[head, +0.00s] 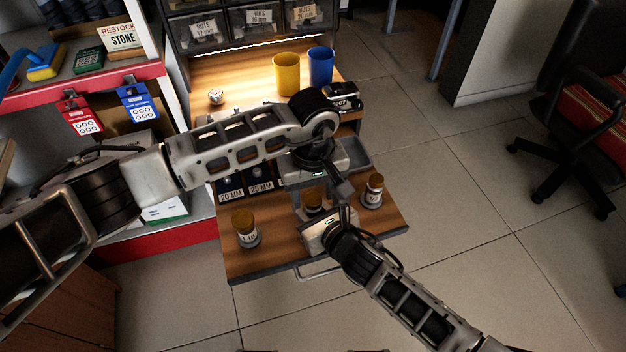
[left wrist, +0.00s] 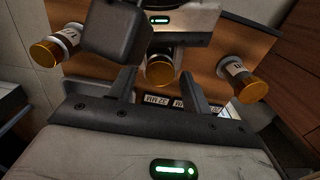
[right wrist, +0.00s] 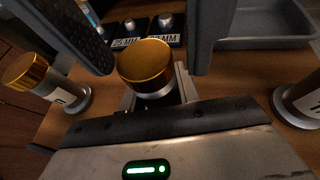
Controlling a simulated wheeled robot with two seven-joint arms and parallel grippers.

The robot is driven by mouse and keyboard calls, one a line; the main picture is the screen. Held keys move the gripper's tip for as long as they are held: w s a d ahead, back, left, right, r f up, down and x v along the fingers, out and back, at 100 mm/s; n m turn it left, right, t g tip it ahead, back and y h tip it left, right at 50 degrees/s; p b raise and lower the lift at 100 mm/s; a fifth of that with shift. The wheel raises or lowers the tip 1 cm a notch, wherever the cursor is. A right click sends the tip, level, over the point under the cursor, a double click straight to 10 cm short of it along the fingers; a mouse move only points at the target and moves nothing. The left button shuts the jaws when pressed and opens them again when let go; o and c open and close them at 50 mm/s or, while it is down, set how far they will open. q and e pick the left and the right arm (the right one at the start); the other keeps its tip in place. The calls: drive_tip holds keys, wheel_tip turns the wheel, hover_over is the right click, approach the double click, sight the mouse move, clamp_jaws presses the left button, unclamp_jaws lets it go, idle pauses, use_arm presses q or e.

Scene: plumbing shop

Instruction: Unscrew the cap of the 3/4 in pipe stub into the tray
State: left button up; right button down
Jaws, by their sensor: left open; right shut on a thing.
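Three upright stubs with brass-coloured caps stand on the wooden bench: a left one (head: 246,230), a middle one (head: 313,199) and a right one (head: 372,189). Their size labels are not readable to me. My right gripper (right wrist: 157,97) is shut on the middle stub's body, below its brass cap (right wrist: 146,61). My left gripper (left wrist: 159,78) is open close above that cap, which shows between its fingers in the left wrist view (left wrist: 159,73). The cap sits on the stub. The grey tray (head: 356,152) is behind, partly hidden by my left gripper; it also shows in the right wrist view (right wrist: 265,43).
The 20 mm and 25 mm label plates (head: 246,188) stand left of my left gripper. A yellow cup (head: 286,75) and a blue cup (head: 320,66) stand at the bench's back. The side stubs flank my right gripper. Open floor lies right of the bench.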

use_arm(q)
drive_tip(key=shift+f, duration=0.1)
drive_tip(key=c, duration=1)
drive_tip(key=n, duration=0.4)
drive_tip(key=shift+n, duration=0.3)
use_arm(e)
drive_tip(key=shift+s, duration=0.1)
use_arm(q)
drive_tip(key=n, duration=0.5)
drive_tip(key=o, duration=1.1)
